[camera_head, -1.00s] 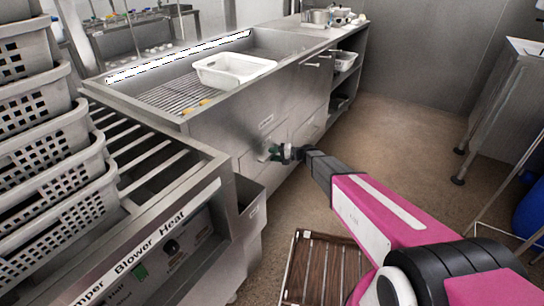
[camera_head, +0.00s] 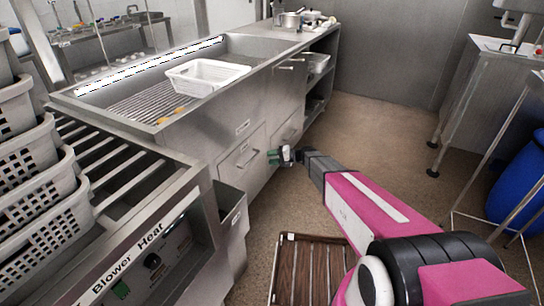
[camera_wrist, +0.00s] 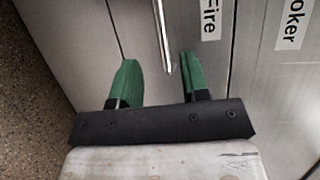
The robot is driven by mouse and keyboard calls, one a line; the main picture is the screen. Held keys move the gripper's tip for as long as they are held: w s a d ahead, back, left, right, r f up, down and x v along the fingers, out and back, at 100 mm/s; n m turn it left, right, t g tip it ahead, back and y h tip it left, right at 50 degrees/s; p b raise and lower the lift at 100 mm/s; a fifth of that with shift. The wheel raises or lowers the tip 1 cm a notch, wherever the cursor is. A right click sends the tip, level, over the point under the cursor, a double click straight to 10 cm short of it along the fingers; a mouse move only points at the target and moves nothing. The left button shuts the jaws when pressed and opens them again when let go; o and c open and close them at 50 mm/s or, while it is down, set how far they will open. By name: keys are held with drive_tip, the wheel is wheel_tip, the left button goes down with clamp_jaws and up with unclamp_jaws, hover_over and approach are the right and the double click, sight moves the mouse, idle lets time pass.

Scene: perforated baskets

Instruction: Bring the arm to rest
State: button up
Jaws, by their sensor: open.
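My gripper (camera_head: 283,155) is at the end of my magenta and black arm, in front of the steel counter's lower doors. In the wrist view my gripper (camera_wrist: 158,82) shows two green fingers spread apart with nothing between them. A vertical metal door handle (camera_wrist: 163,35) is seen beyond the fingers; I cannot tell how close it is. Labels reading "Fire" and "oker" are on the steel front to the right of it.
A white perforated basket (camera_head: 207,76) sits in the counter's sink. Stacked grey baskets (camera_head: 45,205) stand at the left beside a control panel (camera_head: 150,262). A slatted wooden rack (camera_head: 310,268) is on the floor below my arm. A blue barrel (camera_head: 518,190) stands right. Floor behind is clear.

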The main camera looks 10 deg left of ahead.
drive_tip(key=s+d+r+h, duration=0.2)
drive_tip(key=s+d+h, duration=0.3)
drive_tip(key=d, duration=0.6)
drive_tip(key=s+d+r+h, duration=0.3)
drive_tip(key=s+d+h, duration=0.2)
drive_tip(key=s+d, duration=0.5)
drive_tip(key=s+d+r+h, duration=0.2)
drive_tip(key=s+d+h, duration=0.3)
drive_tip(key=s+d, duration=0.3)
drive_tip(key=d, duration=0.4)
drive_tip(key=shift+s+r+t+h, duration=0.25)
drive_tip(key=shift+t+h, duration=0.15)
